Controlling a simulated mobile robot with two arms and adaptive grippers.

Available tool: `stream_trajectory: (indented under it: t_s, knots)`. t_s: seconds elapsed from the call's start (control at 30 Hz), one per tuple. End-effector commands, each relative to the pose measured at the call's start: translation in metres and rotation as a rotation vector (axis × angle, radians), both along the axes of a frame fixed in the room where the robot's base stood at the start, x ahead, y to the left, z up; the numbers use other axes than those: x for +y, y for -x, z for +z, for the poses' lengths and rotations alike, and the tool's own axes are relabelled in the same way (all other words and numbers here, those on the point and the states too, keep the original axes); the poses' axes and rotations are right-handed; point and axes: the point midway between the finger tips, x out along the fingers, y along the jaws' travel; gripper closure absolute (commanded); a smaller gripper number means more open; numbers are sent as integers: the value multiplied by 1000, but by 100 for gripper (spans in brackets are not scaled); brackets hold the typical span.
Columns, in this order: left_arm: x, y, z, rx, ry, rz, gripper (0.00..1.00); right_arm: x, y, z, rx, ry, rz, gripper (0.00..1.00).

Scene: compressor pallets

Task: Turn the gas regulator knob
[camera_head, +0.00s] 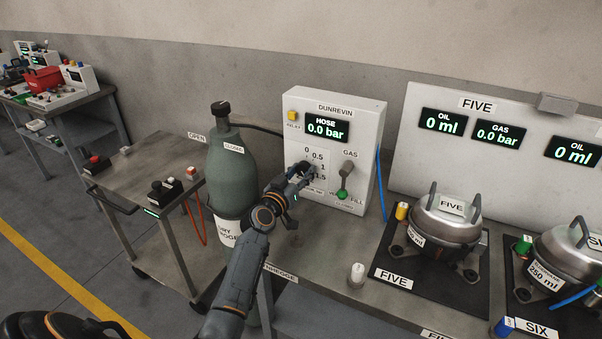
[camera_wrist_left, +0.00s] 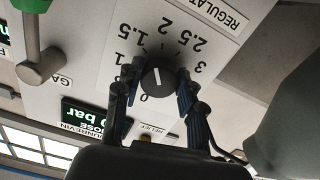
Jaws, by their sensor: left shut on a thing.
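The white Dunrevin panel (camera_head: 362,120) stands on the bench with its hose display (camera_head: 327,128) reading 0.0 bar. The black round regulator knob (camera_wrist_left: 158,77) sits in a scale marked 0 to 3 in the left wrist view. A short white line on it runs roughly up and down in that view; which mark it points to is hard to tell. My left gripper (camera_head: 302,172) has its fingers closed around the knob, one on each side, as the left wrist view also shows (camera_wrist_left: 157,88). In the head view the gripper mostly hides the knob. My right gripper is not in view.
A green gas bottle (camera_head: 228,178) stands left of the panel. A gas lever (camera_head: 346,176) with a green tip is right of the knob. A blue hose (camera_head: 381,180) runs down beside the panel. Metal pots (camera_head: 446,222) stand to the right. A small white-capped part (camera_head: 357,274) stands in front.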

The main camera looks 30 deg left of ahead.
Motion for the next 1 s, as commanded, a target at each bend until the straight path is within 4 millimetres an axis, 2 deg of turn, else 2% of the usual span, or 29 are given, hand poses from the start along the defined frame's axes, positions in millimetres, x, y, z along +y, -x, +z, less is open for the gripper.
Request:
stream_trajectory:
  t_s: [1.0]
  knots:
    - [-1,0,3,-74,910,1,93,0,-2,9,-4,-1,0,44]
